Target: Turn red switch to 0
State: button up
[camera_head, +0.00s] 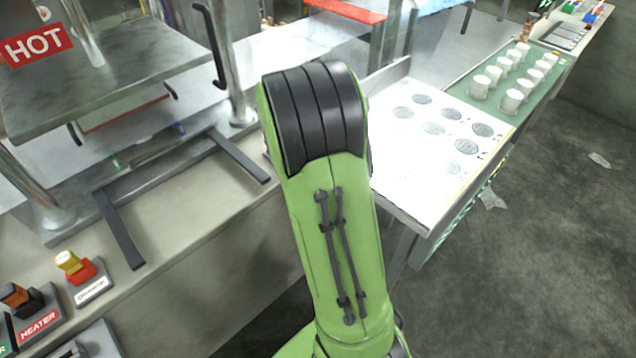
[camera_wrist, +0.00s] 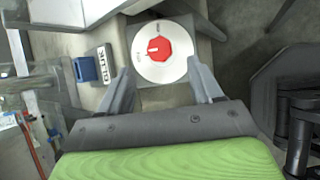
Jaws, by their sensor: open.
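The red switch (camera_wrist: 152,49) is an octagonal red knob on a round white dial plate (camera_wrist: 173,70) in the wrist view. A pale mark shows on the knob's left part. Dark lettering at the plate's edge is too small to read. My gripper (camera_wrist: 161,77) is open, with one finger to the lower left and one to the lower right of the dial. The space between the fingers is empty, and the knob lies beyond the fingertips. In the head view my green arm blocks the middle, and neither the gripper nor this dial shows.
A blue switch (camera_wrist: 86,69) on a labelled plate is left of the dial. In the head view, a press marked HOT (camera_head: 35,45) stands at left. A yellow-and-red button (camera_head: 75,267) and a heater switch (camera_head: 20,298) sit at lower left. White cups (camera_head: 512,100) stand at right.

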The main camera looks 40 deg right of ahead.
jog(key=b+v, duration=0.2)
jog(key=v, duration=0.7)
jog(key=shift+r, duration=0.2)
jog(key=s+a+r+m+y+p, duration=0.3)
jog(key=s+a+r+m, duration=0.2)
jog(key=a+r+m, duration=0.2)
jog(key=s+a+r+m+y+p, duration=0.3)
jog(key=s+a+r+m, duration=0.3)
jog(key=a+m, duration=0.3)
jog(key=shift+s+a+r+m, duration=0.35)
jog(key=shift+a+r+m, duration=0.05)
jog(key=shift+a+r, duration=0.4)
